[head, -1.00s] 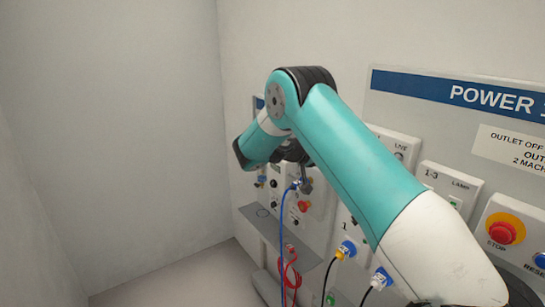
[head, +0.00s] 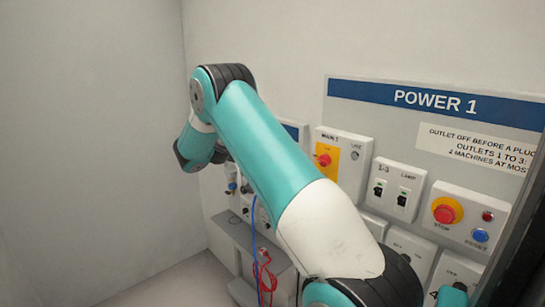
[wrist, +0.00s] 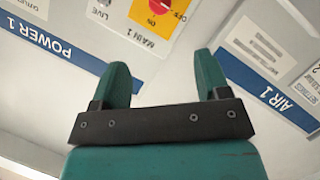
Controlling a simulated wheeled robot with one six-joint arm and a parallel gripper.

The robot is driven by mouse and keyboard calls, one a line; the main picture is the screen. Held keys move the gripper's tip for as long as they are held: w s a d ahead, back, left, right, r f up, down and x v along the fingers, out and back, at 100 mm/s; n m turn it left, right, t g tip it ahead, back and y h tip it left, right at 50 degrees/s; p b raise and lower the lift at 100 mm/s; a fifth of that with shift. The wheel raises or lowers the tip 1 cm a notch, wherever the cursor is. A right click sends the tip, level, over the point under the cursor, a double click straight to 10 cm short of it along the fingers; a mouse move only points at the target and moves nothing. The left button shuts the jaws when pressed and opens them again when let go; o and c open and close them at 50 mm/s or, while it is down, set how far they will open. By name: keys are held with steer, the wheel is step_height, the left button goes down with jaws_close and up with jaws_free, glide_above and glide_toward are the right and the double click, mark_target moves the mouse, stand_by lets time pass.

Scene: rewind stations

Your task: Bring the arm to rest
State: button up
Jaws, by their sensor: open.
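My gripper (wrist: 163,88) shows in the wrist view with its two green fingers spread apart and nothing between them. In the head view my teal and white arm reaches up and to the left in front of the wall panels, and its far end bends down at the left. The gripper's fingers are hidden in the head view. In the wrist view the panels appear upside down beyond the fingers.
The POWER 1 panel (head: 385,120) carries a MAIN 1 switch (head: 325,160), a 1-3 and LAMP switch box (head: 395,190) and a red STOP button (head: 445,212). A blue cable (head: 253,245) and red cables (head: 264,275) hang by a grey ledge. An AIR 1 panel (wrist: 265,85) shows too. The left wall side is bare.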

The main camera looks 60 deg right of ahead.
stand_by(0.3)
steer(key=w+a+f+n+t+y+b, duration=0.3)
steer(key=w+a+f+n+t+b, duration=0.3)
steer(key=a, duration=0.4)
steer(key=s+a+f+n+t+y+b, duration=0.2)
steer(key=a+f+n+y+b, duration=0.1)
steer(key=a, duration=0.7)
steer(key=s+a+f+n+t+y+b, duration=0.1)
steer(key=a+f+n+y+b, duration=0.25)
steer(key=a, duration=0.55)
steer(key=s+a+f+n+g+y+b, duration=0.2)
steer(key=s+a+n+y+b, duration=0.5)
steer(key=s+a, duration=1.3)
steer(key=s+f+n, duration=0.1)
steer(key=n, duration=0.2)
steer(key=shift+s+a+f, duration=0.2)
steer(key=shift+a, duration=0.1)
